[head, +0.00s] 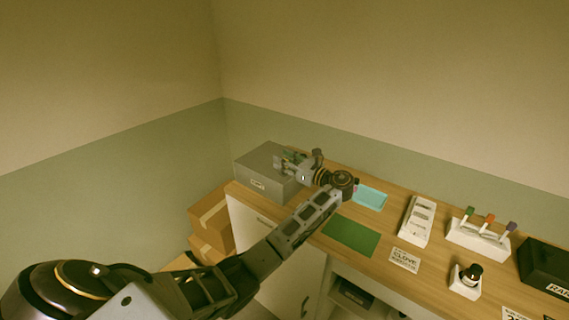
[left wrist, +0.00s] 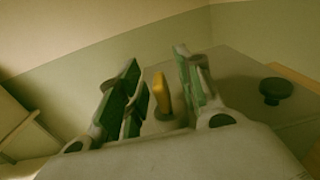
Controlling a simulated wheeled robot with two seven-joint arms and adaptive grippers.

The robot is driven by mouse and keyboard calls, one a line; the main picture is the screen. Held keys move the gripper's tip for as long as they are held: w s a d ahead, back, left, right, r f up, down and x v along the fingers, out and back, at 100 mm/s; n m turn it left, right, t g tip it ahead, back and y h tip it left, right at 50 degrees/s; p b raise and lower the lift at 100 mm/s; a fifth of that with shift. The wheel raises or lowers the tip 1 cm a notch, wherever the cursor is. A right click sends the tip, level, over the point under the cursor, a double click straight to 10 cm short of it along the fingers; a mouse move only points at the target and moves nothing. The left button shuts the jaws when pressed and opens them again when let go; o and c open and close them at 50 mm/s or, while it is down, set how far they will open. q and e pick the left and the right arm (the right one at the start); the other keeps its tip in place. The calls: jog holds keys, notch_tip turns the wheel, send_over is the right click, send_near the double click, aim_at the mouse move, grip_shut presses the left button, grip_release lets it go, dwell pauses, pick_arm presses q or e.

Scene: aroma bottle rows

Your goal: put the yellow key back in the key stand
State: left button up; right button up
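The yellow key (left wrist: 161,95) shows in the left wrist view as a short yellow upright piece between my fingers, over the grey box top. My left gripper (left wrist: 157,80) is open, with a finger on each side of the key and a gap visible on both sides. In the head view my left gripper (head: 281,162) is over the grey box, and the yellow key cannot be made out there. The white key stand (head: 477,242) is at the right, holding upright pieces with green, orange and purple tops. My right gripper is not in view.
The grey box (head: 258,184) stands at the table's left end; a black knob (left wrist: 276,90) shows on it. A cyan tray (head: 371,198), green mat (head: 350,236), white rack (head: 416,222), dark bottle (head: 470,274) and black box (head: 545,268) are on the table. Cardboard boxes (head: 212,222) stand left.

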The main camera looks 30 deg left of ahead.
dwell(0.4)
pick_arm(q)
grip_shut()
jog(key=shift+w+r, duration=0.1)
jog(key=shift+r, duration=0.75)
notch_tip(320, 180, up, 8)
jog(key=shift+r+b, duration=0.2)
jog(key=shift+b, duration=0.1)
jog(key=shift+f, duration=0.15)
